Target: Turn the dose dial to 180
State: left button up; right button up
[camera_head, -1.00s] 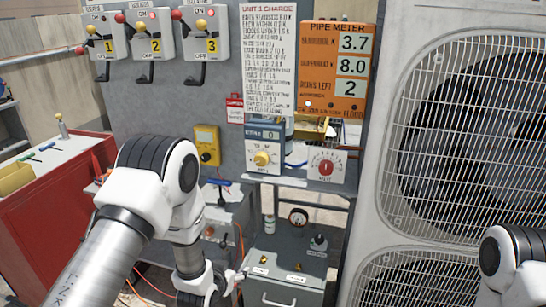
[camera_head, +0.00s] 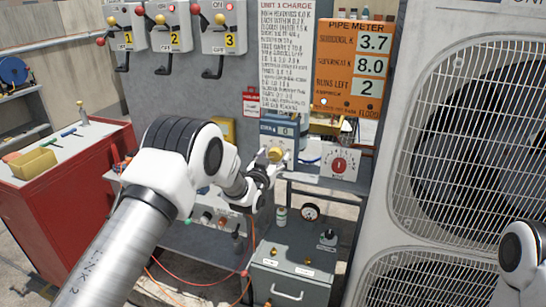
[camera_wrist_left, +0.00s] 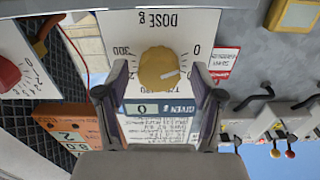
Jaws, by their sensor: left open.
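The dose dial is a yellow knob (camera_head: 275,154) on a white panel marked DOSE g. In the left wrist view, which is upside down, the knob (camera_wrist_left: 160,68) shows a pale pointer mark aimed to the right. The GIVEN g display (camera_wrist_left: 160,108) reads 0. My left gripper (camera_head: 272,168) is at the dial in the head view. In the left wrist view its open fingers (camera_wrist_left: 161,78) stand on either side of the knob with gaps; I cannot tell whether they reach around it. My right gripper is out of view.
A red dial (camera_head: 339,165) sits on a panel to the right. The orange pipe meter (camera_head: 353,70) reads 3.7, 8.0 and 2. Several numbered isolators (camera_head: 172,28) hang above left. A large condenser (camera_head: 450,150) stands at right. A grey case (camera_head: 293,262) is below.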

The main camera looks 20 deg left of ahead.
pick_arm(q)
jog(key=shift+c, duration=0.4)
jog(key=c, duration=1.1)
jog(key=shift+o, duration=0.2)
jog(key=shift+f, duration=0.1)
